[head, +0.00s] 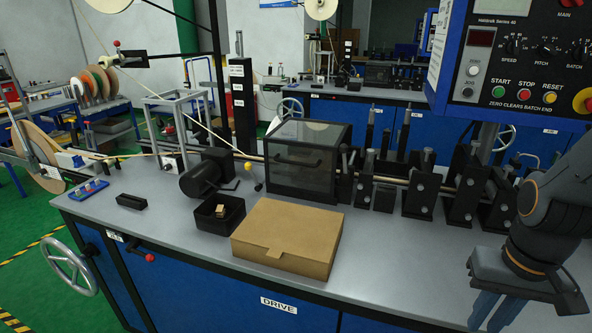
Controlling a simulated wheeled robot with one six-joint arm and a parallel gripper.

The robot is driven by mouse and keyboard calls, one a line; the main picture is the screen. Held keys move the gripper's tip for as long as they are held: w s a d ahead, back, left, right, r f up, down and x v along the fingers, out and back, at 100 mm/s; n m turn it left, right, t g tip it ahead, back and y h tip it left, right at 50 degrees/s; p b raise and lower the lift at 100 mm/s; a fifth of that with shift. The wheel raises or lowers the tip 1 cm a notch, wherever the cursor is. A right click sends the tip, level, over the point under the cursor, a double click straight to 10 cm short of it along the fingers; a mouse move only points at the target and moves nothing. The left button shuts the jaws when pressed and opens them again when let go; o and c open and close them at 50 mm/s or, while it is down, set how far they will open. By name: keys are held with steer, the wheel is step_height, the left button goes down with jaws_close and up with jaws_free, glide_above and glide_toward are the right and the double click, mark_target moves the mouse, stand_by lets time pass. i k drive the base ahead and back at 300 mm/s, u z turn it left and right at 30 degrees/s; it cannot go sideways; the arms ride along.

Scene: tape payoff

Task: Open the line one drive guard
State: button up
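A dark, see-through box guard (312,178) with a black frame stands on the grey bench, right of the motor. Its lid is down and a black bar handle (297,161) crosses its front face. A white label reading DRIVE (278,305) is on the blue cabinet front below. I cannot tell from the labels whether this guard belongs to line one. My gripper (492,318) hangs at the lower right, well apart from the guard, with its blue fingers pointing down. The fingertips run off the bottom edge, so their opening is unclear.
A cardboard box (285,240) lies in front of the guard, beside a black open bin (220,214). A black motor (205,176) stands left. Black roller stands (422,187) line the bench to the right. A control panel (520,55) hangs upper right. The bench front right of the cardboard box is clear.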

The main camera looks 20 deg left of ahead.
mark_target(301, 155)
steer(key=k, duration=1.45)
steer(key=u, duration=0.75)
steer(key=i, duration=1.65)
steer(key=z, duration=0.85)
